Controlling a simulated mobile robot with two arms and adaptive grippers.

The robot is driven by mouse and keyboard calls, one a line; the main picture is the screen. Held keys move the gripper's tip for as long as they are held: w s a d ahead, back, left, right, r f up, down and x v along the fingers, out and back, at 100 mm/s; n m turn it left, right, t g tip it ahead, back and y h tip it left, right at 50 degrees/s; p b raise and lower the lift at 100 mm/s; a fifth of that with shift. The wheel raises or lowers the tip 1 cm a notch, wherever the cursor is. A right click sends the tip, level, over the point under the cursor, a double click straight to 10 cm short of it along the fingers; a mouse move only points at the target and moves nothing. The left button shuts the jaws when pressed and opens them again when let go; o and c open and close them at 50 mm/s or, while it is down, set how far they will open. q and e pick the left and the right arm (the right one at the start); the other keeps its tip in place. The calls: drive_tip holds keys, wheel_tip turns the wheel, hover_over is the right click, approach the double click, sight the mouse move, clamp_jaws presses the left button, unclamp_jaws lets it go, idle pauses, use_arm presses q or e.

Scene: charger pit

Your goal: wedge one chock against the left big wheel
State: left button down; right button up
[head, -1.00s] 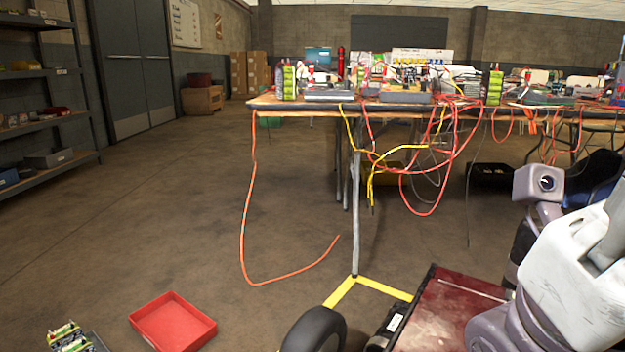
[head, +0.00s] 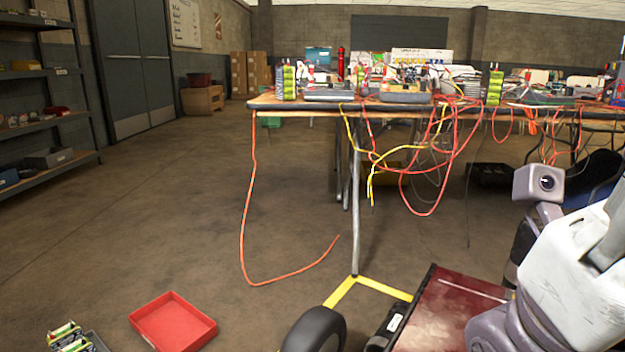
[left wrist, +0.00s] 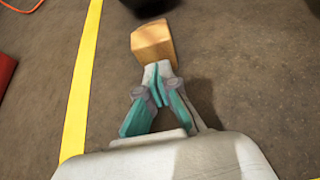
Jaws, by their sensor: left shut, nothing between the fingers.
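A wooden chock (left wrist: 153,42), a tan block, lies on the floor in the left wrist view, close to a dark rounded shape (left wrist: 150,6) at the top edge that looks like the wheel. Whether the two touch is hard to tell. My left gripper (left wrist: 158,70) is shut and empty, its fingertips right at the near side of the chock. In the head view a big black wheel (head: 315,332) shows at the bottom, beside a dark red machine body (head: 445,310). The chock and both grippers are out of the head view.
Yellow floor tape (head: 343,291) runs near the wheel and also shows in the left wrist view (left wrist: 82,85). A red tray (head: 172,322) lies on the floor at left. An orange cable (head: 243,215) hangs from the workbench (head: 265,102) to the floor. The left floor is mostly open.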

use_arm(q)
drive_tip(key=shift+w+d, duration=0.15)
drive_tip(key=shift+w, duration=0.05)
drive_tip(key=shift+w+d, duration=0.15)
drive_tip(key=shift+w, duration=0.1)
drive_tip(key=shift+w+d+b, duration=0.25)
drive_tip(key=shift+w+d, duration=0.35)
drive_tip(key=shift+w, duration=0.25)
drive_tip(key=shift+w+d+b, duration=0.2)
drive_tip(key=shift+w+d, duration=0.4)
drive_tip(key=shift+w, duration=0.25)
idle(1.1)
